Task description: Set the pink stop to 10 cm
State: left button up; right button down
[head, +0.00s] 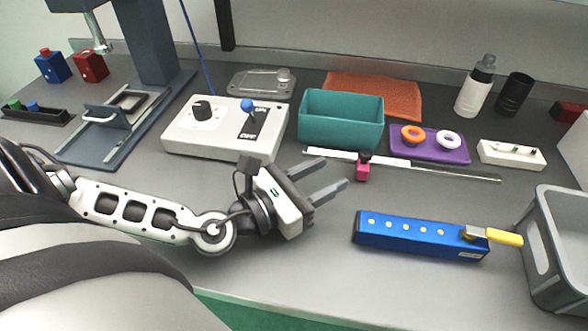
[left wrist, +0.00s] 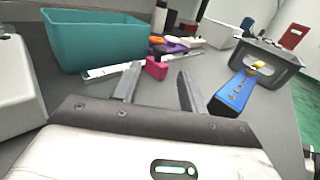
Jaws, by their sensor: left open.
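The pink stop (head: 362,167) sits on a thin metal rail (head: 430,169) with a white scale at its left part, on the grey bench. The scale's marks are too small to read. My left gripper (head: 337,180) is open and empty, its fingers pointing toward the stop from the left, apart from it. In the left wrist view the pink stop (left wrist: 157,67) shows just beyond the two fingers (left wrist: 158,88), with the rail (left wrist: 110,72) running off to its left. My right gripper is in neither view.
A teal bin (head: 341,120) stands behind the rail, and a purple tray (head: 429,145) with two rings is at its right. A blue block (head: 420,238) with a yellow-handled part lies in front. A white control box (head: 225,128) is left; a grey crate (head: 545,245) is right.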

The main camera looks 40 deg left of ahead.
pick_arm(q)
jog(key=v, duration=0.6)
jog(key=shift+b, duration=0.35)
